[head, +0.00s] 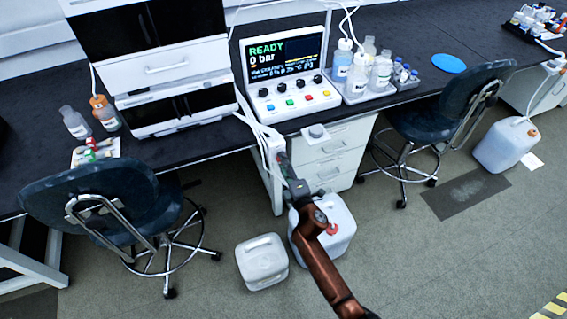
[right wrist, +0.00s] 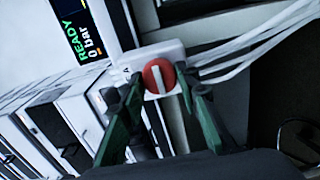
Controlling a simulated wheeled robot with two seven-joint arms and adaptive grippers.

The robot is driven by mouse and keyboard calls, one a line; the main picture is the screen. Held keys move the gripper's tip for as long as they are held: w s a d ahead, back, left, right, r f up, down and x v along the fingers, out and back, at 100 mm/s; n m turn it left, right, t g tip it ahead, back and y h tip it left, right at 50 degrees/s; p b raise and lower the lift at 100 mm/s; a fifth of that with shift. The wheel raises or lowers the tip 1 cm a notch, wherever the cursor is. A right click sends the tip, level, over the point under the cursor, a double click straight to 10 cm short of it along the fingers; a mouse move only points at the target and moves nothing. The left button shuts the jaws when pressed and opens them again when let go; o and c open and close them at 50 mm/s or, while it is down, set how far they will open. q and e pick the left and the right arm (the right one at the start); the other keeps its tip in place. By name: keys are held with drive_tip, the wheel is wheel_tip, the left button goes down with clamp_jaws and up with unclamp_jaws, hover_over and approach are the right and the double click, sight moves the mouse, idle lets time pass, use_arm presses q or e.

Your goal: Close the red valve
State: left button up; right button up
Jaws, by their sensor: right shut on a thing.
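The red valve (right wrist: 149,77) is a round red knob with a white bar across its face, mounted on a white block. In the right wrist view the bar stands nearly upright. My right gripper (right wrist: 163,88) has its green fingers on either side of the knob, shut on it. In the head view my right gripper (head: 281,167) is at the white valve block (head: 272,140) at the bench's front edge, and it hides the knob. My left gripper is not in view.
The instrument panel (head: 290,85) reads READY and 0 bar. White tubes run to the valve block. Two stools (head: 105,195) (head: 450,105) stand by the bench. White jugs (head: 262,262) (head: 335,215) are on the floor below my right arm. Bottles stand on the bench.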

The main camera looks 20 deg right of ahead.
drive_tip(key=shift+f, duration=0.1)
idle(0.4)
drive_tip(key=o, duration=1.2)
drive_tip(key=shift+c, duration=0.2)
drive_tip(key=s, duration=1.2)
drive_tip(key=shift+d, duration=0.2)
